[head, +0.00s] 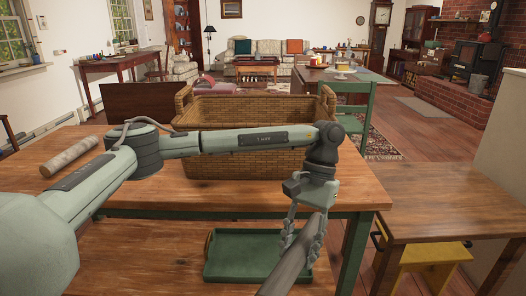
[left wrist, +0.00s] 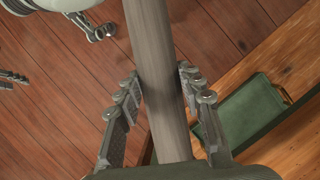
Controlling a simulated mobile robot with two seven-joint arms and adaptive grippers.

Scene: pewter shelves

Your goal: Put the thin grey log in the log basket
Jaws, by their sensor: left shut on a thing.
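The thin grey log (head: 288,274) is in my left gripper (head: 301,234), in front of the table and right of its middle. In the left wrist view the log (left wrist: 152,60) runs lengthwise between the two fingers of my left gripper (left wrist: 164,103), which is shut on it. The log's near end is cut off by the head view's bottom edge. The wicker log basket (head: 245,112) stands on the table behind my left forearm, which hides part of its front. Parts of my right arm seem to show at the upper left of the left wrist view; its jaws are unclear.
A thicker, paler log (head: 68,157) lies on the wooden table (head: 150,197) at the left. A green tray (head: 236,276) is on the lower shelf, also in the left wrist view (left wrist: 250,108). A side table (head: 450,205) and yellow stool (head: 433,256) stand at the right.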

